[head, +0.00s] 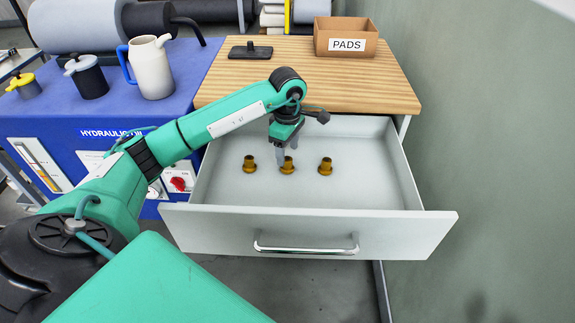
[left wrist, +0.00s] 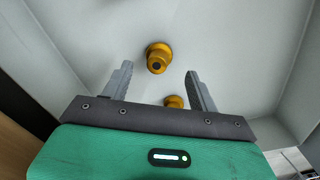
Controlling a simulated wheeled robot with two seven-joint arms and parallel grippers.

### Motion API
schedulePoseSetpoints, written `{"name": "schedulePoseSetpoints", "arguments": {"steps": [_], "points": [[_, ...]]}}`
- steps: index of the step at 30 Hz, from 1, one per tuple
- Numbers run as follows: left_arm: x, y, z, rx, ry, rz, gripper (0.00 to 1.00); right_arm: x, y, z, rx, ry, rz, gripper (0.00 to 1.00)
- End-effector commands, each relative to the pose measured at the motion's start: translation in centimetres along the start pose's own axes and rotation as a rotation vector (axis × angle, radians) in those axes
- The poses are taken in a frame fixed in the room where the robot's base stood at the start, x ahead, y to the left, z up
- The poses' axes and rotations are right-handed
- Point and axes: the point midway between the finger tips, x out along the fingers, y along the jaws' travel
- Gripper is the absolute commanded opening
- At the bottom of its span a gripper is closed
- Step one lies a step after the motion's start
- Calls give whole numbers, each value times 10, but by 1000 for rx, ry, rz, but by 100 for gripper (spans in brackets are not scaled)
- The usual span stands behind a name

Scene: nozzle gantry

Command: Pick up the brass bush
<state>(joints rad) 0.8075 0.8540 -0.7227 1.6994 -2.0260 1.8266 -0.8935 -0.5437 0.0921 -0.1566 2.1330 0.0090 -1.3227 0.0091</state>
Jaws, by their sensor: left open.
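Three flanged brass bushes stand in the open drawer in a row across the head view: a left one (head: 250,165), a middle one (head: 288,168) and a right one (head: 325,167). My left gripper (head: 284,155) points down into the drawer at the middle bush and overlaps it in the picture. In the left wrist view the left gripper (left wrist: 160,72) is open and empty. One brass bush (left wrist: 158,58) lies in line with the gap, just past the fingertips. Another bush (left wrist: 174,101) shows by the right finger, partly hidden by the gripper body. My right gripper is out of view.
The grey drawer (head: 300,232) has walls around the bushes. A blue hydraulic unit (head: 100,125) with a jug (head: 151,68) stands left. A wall is at right.

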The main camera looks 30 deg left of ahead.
Motion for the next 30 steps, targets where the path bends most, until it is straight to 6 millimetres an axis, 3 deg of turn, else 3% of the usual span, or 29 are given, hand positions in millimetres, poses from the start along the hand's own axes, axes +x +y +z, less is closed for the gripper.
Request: {"name": "schedulePoseSetpoints", "arguments": {"steps": [9, 17, 20, 26, 30], "points": [[43, -1, -1, -1, 0, -2, 60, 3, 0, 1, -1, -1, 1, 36], [47, 0, -1, 0, 0, -1, 60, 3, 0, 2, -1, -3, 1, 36], [46, 0, -1, 0, 0, -1, 46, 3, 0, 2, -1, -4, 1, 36], [47, -1, -1, 0, 1, -1, 7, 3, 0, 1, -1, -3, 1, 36], [47, 0, -1, 0, 0, -1, 5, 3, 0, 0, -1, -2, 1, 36]]}}
